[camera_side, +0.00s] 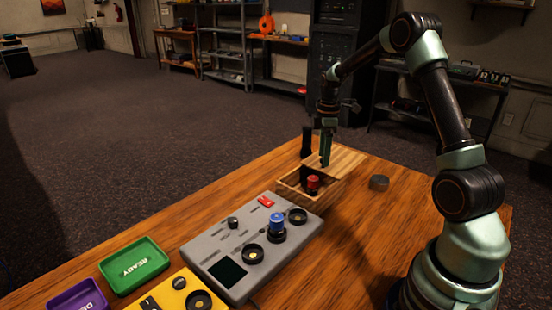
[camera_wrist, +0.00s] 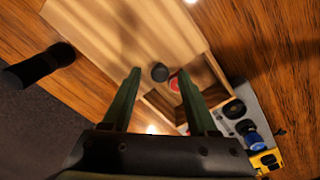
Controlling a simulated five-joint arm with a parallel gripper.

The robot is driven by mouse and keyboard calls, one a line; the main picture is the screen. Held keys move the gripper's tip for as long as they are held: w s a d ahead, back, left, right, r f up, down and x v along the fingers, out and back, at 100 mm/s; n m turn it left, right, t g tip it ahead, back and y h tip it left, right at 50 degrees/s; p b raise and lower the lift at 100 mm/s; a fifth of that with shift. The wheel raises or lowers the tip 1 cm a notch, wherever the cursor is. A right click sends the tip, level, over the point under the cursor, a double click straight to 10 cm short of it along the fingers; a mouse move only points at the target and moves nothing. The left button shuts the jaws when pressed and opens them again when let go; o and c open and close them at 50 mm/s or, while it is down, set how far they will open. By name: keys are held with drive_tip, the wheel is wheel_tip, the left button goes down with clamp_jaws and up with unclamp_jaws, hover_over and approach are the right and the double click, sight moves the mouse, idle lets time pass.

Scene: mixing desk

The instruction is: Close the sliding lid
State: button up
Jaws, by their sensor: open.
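A wooden box (camera_side: 292,184) stands near the far end of the desk, with its pale wooden sliding lid (camera_side: 345,160) partly open. The lid also shows in the wrist view (camera_wrist: 130,40), with a small dark knob (camera_wrist: 160,72) near its edge. A red-topped piece (camera_side: 313,182) sits in the uncovered part of the box; it also shows in the wrist view (camera_wrist: 174,84). My gripper (camera_side: 325,158) points down over the lid. It is open, and in the wrist view its fingers appear on either side of the knob; I cannot tell whether they touch it.
A black cylinder (camera_side: 306,142) stands close behind the box. A grey control panel (camera_side: 235,245) with a blue knob (camera_side: 277,222), a yellow panel (camera_side: 178,293), a green tray (camera_side: 155,276) and a purple tray (camera_side: 95,291) are nearer the camera.

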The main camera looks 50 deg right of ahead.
drive_tip(key=shift+f, duration=0.4)
clamp_jaws()
idle(1.2)
